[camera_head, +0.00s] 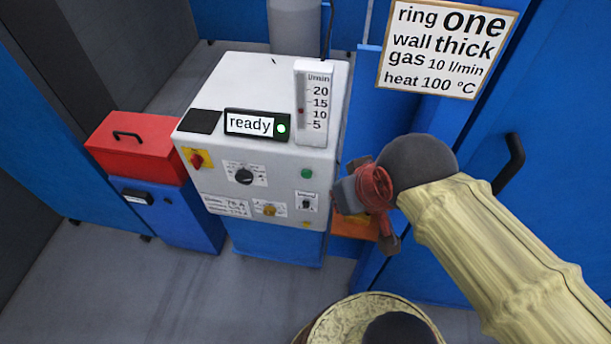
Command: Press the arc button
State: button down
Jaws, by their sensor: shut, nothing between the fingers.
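The white machine (262,150) stands in the middle of the head view. A round green button (306,173) sits at the upper right of its front panel; I cannot read a label that names it as the arc button. My gripper (342,197) is just right of the panel, at the end of my arm. It looks shut and empty, with a grey body and red parts. It appears apart from the green button, but depth is hard to judge. The display (249,123) reads "ready", with a lit green lamp (281,128) beside it.
The panel also has a red-and-yellow switch (196,159), a black knob (243,176) and a yellowish knob (269,209). A flow gauge (314,105) stands on top. A red box (137,147) is at left, a sign (446,46) upper right. Grey floor (180,290) lies open in front.

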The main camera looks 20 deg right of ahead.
aim_at(306, 173)
jog(key=k+l+u, duration=0.15)
jog(key=k+l, duration=0.2)
jog(key=l, duration=0.25)
jog(key=k+l+u, duration=0.1)
jog(key=k+l, duration=0.3)
jog(key=l, duration=0.15)
